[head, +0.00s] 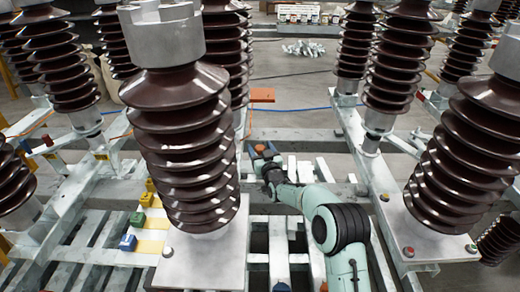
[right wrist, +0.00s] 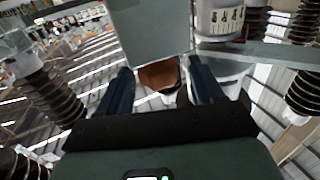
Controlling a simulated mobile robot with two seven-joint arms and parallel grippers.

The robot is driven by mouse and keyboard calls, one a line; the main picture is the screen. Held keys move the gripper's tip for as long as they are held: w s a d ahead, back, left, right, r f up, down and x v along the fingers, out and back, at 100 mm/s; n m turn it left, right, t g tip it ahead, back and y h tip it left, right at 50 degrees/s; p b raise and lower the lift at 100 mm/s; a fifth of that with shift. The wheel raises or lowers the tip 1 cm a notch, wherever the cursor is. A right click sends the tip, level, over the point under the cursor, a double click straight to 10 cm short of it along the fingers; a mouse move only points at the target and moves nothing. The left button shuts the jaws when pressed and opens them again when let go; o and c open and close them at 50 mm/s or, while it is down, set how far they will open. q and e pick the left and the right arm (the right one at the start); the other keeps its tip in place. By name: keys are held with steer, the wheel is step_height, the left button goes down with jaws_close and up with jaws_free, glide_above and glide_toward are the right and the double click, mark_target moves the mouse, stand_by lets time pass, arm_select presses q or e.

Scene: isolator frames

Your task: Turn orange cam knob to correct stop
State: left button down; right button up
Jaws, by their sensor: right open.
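An orange-brown rounded knob (right wrist: 158,75) shows in the right wrist view, just below a grey box and between the two dark blue fingers of my right gripper (right wrist: 162,88). The fingers are apart, one on each side of it; I cannot tell if either touches it. The knob's lower part is hidden by the gripper body, and its turn position is not readable. In the head view my right gripper (head: 264,152) is at the frame behind the big front insulator, with a small orange patch at its tips. My left gripper is not in view.
Tall brown ribbed insulators (head: 185,150) stand on both sides, the front one close to my right arm. An orange plate (head: 262,95) stands beyond the gripper. Yellow, green and blue blocks (head: 137,219) sit at the left on the slatted grey frame. Loose metal parts (head: 303,49) lie on the floor behind.

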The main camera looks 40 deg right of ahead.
steer(key=shift+w+d, duration=0.15)
steer(key=shift+w, duration=0.2)
steer(key=c, duration=1)
steer(key=shift+o, duration=0.2)
